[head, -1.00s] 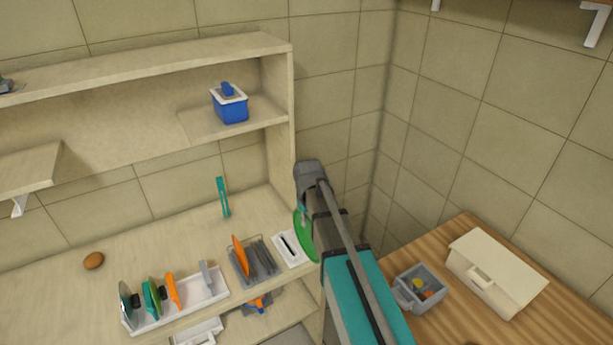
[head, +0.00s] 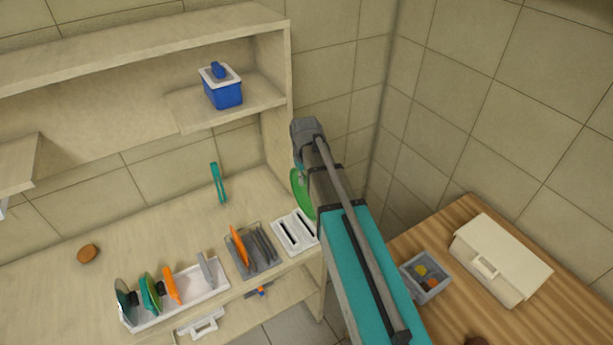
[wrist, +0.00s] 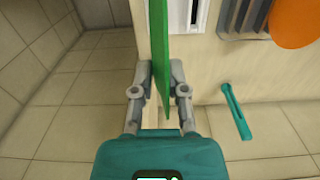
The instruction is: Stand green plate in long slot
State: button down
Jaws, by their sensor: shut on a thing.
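The green plate (head: 299,190) shows in the head view beside my arm, which hides part of it. In the wrist view the plate (wrist: 160,60) is seen edge-on, upright, between the two fingers of my gripper (wrist: 159,95), which is shut on it. The white slotted block (head: 279,238) sits on the counter below and slightly left of the plate, with dark slots in its top. In the wrist view part of the block (wrist: 180,17) lies just right of the plate. The plate appears apart from the block. I cannot tell which slot is longer.
Left of the block stands a grey rack (head: 262,262) with an orange plate (head: 239,245). Farther left is a white tray (head: 215,290) with several upright items. The shelf side wall (head: 274,110) is close to my gripper.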

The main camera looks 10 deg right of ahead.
aim_at(305, 195)
jog(key=shift+f+b, duration=4.15)
jog(key=c, duration=0.6)
grip_release()
jog(key=shift+o, duration=0.3)
jog(key=o, duration=0.5)
jog(key=shift+o, duration=0.2)
jog(key=shift+r, duration=0.1)
notch_tip(305, 195, up, 10)
jog(key=p, duration=1)
